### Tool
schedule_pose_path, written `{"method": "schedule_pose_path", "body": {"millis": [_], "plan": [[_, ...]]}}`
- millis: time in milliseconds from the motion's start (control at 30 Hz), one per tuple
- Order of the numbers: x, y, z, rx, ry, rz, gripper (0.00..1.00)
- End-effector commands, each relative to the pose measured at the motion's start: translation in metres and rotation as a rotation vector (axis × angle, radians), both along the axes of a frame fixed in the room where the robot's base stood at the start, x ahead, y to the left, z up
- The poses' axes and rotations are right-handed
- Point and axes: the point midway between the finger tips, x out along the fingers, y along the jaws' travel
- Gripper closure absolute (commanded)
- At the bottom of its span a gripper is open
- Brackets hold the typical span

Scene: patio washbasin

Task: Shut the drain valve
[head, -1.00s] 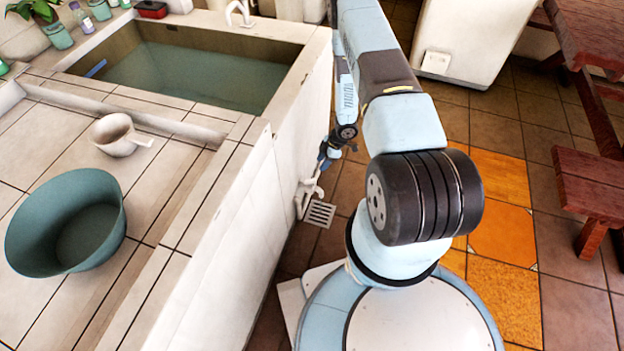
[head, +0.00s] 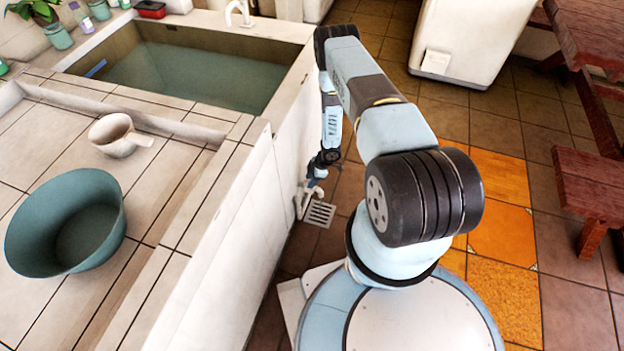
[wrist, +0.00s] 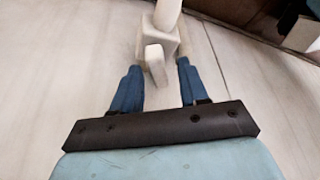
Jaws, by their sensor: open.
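The drain valve (head: 302,203) is a cream pipe fitting low on the washbasin's outer wall, partly hidden by my gripper in the head view. In the wrist view the valve (wrist: 172,42) shows a stubby lever (wrist: 155,62) pointing toward me. My gripper (wrist: 158,84) is open, with its two blue fingers spread on either side of the lever. The lever stands between the fingers with a visible gap on each side. In the head view my gripper (head: 313,180) is small, at the valve just above the floor.
A floor drain grate (head: 320,213) lies beside the valve. The water-filled basin (head: 190,75) and tiled counter are at left, with a teal bowl (head: 68,225) and a white dipper (head: 118,136). A red bench (head: 590,190) stands right.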

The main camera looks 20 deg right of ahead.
Motion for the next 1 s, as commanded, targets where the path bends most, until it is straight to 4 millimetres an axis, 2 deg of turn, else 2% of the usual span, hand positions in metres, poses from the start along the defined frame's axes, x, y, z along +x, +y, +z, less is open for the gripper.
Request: {"method": "schedule_pose_path", "body": {"millis": [267,700,1000], "plan": [[0.0004,0.0003,-0.0006,0.000,-0.001,0.000,0.57],[0.0001,0.0002,-0.0005,0.000,0.000,0.000,0.99],[-0.0010,-0.0017,-0.0007,-0.001,0.002,-0.009,1.00]]}}
